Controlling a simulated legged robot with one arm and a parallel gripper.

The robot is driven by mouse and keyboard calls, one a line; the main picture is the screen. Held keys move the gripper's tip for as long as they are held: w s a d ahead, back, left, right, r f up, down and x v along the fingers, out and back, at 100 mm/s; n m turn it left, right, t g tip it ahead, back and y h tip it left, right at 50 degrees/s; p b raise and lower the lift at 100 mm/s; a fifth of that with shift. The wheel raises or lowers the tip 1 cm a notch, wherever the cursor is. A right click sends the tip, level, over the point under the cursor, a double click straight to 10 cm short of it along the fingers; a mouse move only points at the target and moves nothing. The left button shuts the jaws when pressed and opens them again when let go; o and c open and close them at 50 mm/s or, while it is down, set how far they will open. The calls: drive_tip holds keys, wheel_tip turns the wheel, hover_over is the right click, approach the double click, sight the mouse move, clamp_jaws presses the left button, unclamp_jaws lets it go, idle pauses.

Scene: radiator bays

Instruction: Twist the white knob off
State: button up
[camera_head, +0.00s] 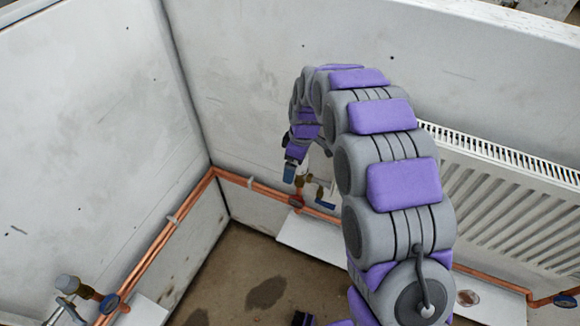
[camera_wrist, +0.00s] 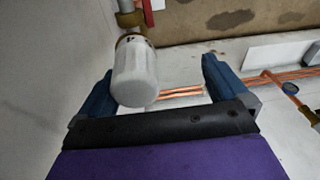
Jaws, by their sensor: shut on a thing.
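The white knob (camera_wrist: 134,72) is a short, rounded cylinder on a brass fitting, seen in the wrist view between the two blue fingers of my gripper (camera_wrist: 158,68). It sits close to the left finger, with a gap showing on the picture's right side. In the head view my arm bends down to a valve on the copper pipe beside the radiator, where a blue fingertip of my gripper (camera_head: 290,172) shows. I cannot make out the knob clearly there. The brass valve body (camera_head: 304,181) shows beside the fingertip.
A white radiator (camera_head: 500,190) stands right of my arm. Copper pipes (camera_head: 150,250) run low along both walls. Another valve with a pale cap (camera_head: 68,284) is at the lower left. A blue handle (camera_head: 326,204) sits near the worked valve. Brown floor (camera_head: 240,270) is open.

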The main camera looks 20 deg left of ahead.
drive_tip(key=w+n, duration=0.1)
drive_tip(key=n, duration=0.1)
drive_tip(key=w+r+n, duration=0.1)
drive_tip(key=n, duration=0.1)
drive_tip(key=shift+w+d+r+n, duration=0.1)
drive_tip(key=shift+w+n, duration=0.2)
drive_tip(key=shift+w, duration=0.1)
drive_tip(key=c, duration=0.9)
drive_tip(key=o, duration=0.3)
drive_tip(key=shift+w+d+f+p, duration=0.25)
drive_tip(key=shift+w+f+p, duration=0.15)
drive_tip(key=shift+w, duration=0.25)
drive_tip(key=shift+s+d, duration=0.1)
drive_tip(key=shift+d, duration=0.15)
drive_tip(key=shift+s+f, duration=0.1)
drive_tip(key=shift+f, duration=0.1)
drive_tip(key=shift+c, duration=0.6)
drive_tip(key=shift+s+a, duration=0.1)
drive_tip(key=shift+s, duration=0.2)
drive_tip(key=c, duration=0.3)
drive_tip(key=shift+a+r, duration=0.1)
drive_tip(key=shift+r, duration=0.4)
drive_tip(key=o, duration=0.9)
drive_tip(key=shift+s, duration=0.1)
drive_tip(key=o, duration=0.7)
drive_tip(key=shift+s+f+g, duration=0.15)
drive_tip(key=shift+s+g, duration=0.05)
drive_tip(key=shift+g, duration=0.1)
